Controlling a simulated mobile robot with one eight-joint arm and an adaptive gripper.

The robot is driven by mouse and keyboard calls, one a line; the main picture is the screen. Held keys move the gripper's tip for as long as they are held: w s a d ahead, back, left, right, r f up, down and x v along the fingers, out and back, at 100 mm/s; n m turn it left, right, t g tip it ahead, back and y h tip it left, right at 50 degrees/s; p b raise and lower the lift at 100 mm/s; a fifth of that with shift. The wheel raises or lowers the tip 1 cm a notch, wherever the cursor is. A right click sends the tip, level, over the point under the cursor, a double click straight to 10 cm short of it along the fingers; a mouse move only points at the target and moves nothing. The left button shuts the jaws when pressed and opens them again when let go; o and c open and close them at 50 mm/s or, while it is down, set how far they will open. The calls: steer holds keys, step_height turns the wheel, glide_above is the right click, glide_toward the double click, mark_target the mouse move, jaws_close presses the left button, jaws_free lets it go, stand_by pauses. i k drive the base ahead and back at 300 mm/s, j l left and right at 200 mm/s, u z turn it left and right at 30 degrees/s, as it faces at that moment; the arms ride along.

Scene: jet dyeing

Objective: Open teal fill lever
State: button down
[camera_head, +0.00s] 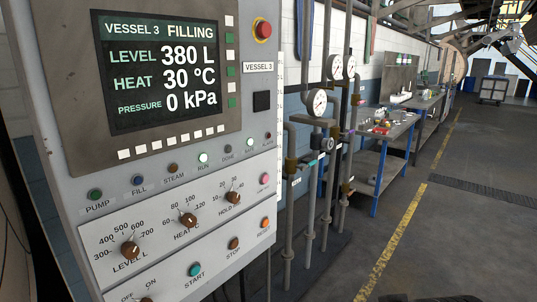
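A small teal part (314,162), which looks like the fill lever, sits on the nearest vertical pipe to the right of the control panel. It is seen almost edge-on and is small, so I cannot tell its exact position. A round grey valve part (327,144) is just right of it. The control panel screen (161,76) reads "VESSEL 3 FILLING", level 380 L, heat 30 °C, pressure 0 kPa. My gripper is not in view.
The grey control panel (258,140) fills the left side, with knobs, buttons and a red emergency stop (262,29). Pressure gauges (317,102) top the pipes. A workbench (385,133) stands along the wall behind. The floor (455,240) to the right is mostly clear, with a yellow line.

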mark_target(303, 168)
steer(key=i+l+u, duration=0.1)
steer(key=i+l, duration=0.2)
steer(key=i, duration=0.2)
steer(key=i+l, duration=0.35)
steer(key=i+u, duration=0.05)
steer(key=i, duration=0.05)
